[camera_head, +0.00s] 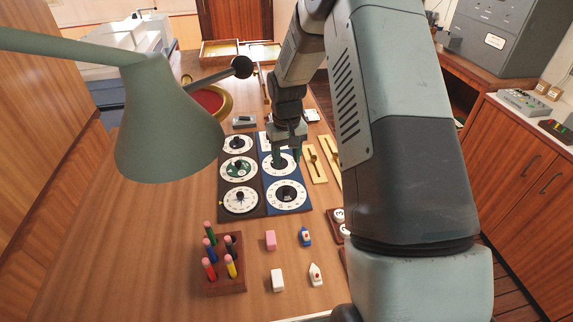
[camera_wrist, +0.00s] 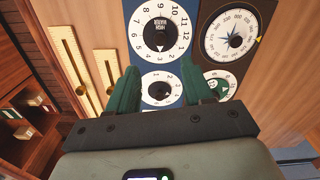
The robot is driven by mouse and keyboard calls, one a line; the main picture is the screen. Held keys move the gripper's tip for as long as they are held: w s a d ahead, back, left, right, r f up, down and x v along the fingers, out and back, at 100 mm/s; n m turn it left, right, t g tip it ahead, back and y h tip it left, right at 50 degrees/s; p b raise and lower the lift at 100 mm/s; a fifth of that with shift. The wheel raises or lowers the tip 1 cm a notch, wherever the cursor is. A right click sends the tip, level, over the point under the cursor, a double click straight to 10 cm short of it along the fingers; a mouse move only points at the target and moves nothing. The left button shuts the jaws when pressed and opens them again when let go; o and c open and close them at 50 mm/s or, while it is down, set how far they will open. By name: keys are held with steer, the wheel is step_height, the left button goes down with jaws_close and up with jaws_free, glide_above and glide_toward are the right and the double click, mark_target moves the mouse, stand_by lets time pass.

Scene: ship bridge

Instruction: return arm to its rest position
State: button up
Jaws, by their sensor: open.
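My arm reaches over the wooden desk (camera_head: 150,240) from the right side of the head view. My gripper (camera_head: 286,158) is above the blue dial panel (camera_head: 273,211), over its middle white dial (camera_head: 268,165). In the wrist view my gripper (camera_wrist: 163,80) has its two green fingers apart, with nothing between them. Beyond the fingertips lie the "high water" dial (camera_wrist: 160,30) and a smaller white dial (camera_wrist: 160,89). The height of the fingertips over the panel is hard to tell. My gripper hides part of the panel's far end.
A green desk lamp (camera_head: 170,120) hangs at the left. A dark panel (camera_head: 223,211) with several dials lies beside the blue one. Brass rulers (camera_head: 314,165) lie to the right. The left desk is clear.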

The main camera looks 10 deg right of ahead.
stand_by(0.4)
steer(key=s+r+t, duration=0.1)
steer(key=s+r, duration=0.5)
steer(key=r, duration=0.6)
steer(key=s+r+t, duration=0.2)
steer(key=s+r, duration=0.4)
steer(key=r, duration=0.6)
steer(key=s+r+m+t, duration=0.1)
steer(key=s+r, duration=0.2)
steer(key=s, duration=0.7)
steer(key=s+r+t, duration=0.1)
steer(key=s+r, duration=0.2)
steer(key=s, duration=0.7)
steer(key=shift+r+m+t, duration=0.3)
steer(key=shift+m, duration=0.1)
steer(key=shift+w, duration=0.1)
